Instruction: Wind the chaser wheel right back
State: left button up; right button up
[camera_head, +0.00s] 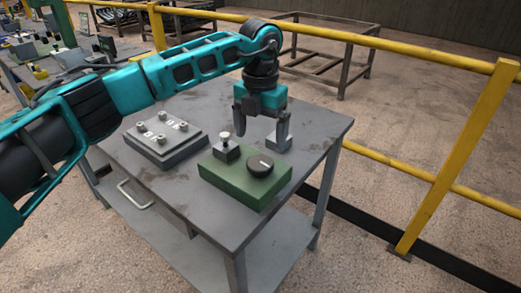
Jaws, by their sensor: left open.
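A green block (237,188) sits on the grey table near its front right. On its top are a round black wheel (260,165) with a light mark and a small dark post with a pale knob (226,144). Which of these the task calls the chaser wheel, I cannot tell for certain. My left gripper (261,142) points down above the back of the green block, its fingers spread apart with nothing between them. One finger is near the knob, the other near a small grey block behind. Whether they touch anything, I cannot tell. My right gripper is not in view.
The grey table (215,105) also holds a grey plate (165,140) with several round knobs, left of the green block. A yellow railing (448,160) runs behind and to the right. The table's right corner is bare.

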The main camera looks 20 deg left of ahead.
pick_arm(q)
notch_tip(320, 180, up, 6)
jog(key=shift+f, duration=0.1)
dwell(0.5)
